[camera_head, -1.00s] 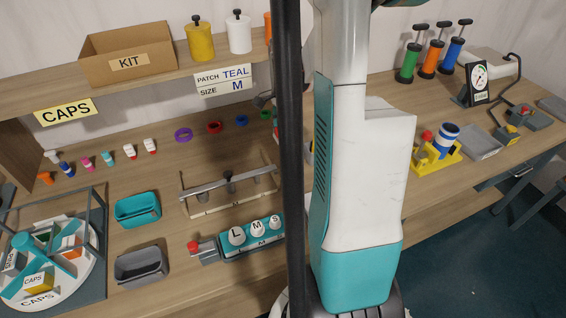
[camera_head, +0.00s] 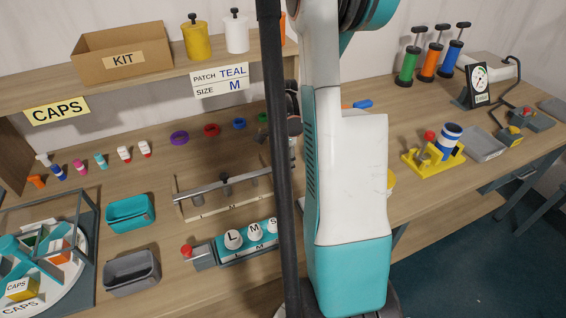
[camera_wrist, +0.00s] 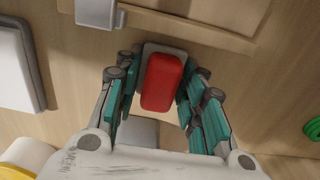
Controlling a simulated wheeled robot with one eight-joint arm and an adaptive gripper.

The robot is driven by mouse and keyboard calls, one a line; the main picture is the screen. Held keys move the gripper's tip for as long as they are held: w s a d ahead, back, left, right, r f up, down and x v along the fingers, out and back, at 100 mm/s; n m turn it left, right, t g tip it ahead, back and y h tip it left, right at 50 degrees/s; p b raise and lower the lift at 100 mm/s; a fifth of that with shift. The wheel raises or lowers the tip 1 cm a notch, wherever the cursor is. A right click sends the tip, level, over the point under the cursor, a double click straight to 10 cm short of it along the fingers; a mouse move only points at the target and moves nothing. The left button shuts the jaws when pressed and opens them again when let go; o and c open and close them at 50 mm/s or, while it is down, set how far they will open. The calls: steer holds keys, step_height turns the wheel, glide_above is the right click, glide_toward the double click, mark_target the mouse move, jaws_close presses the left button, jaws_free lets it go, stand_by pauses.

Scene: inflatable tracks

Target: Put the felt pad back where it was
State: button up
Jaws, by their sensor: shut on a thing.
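My gripper (camera_wrist: 156,75) shows in the wrist view with its teal-padded fingers on both sides of a red block (camera_wrist: 161,82). The block has rounded edges and a pale grey layer under it; it appears to be the felt pad. The fingers are shut on its sides. A wooden surface lies below it, but I cannot tell whether the block touches it. In the head view my own arm and a dark post hide the gripper and the pad.
A wooden frame edge (camera_wrist: 195,32) and a grey metal piece (camera_wrist: 96,12) lie close beyond the pad. A green ring (camera_wrist: 312,130) is at right. In the head view, the rack (camera_head: 225,187), teal bin (camera_head: 130,212) and grey bin (camera_head: 132,271) stand on the bench.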

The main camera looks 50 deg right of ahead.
steer(key=shift+f, duration=0.1)
steer(key=o, duration=1.2)
step_height(320, 180, up, 12)
steer(key=p, duration=0.4)
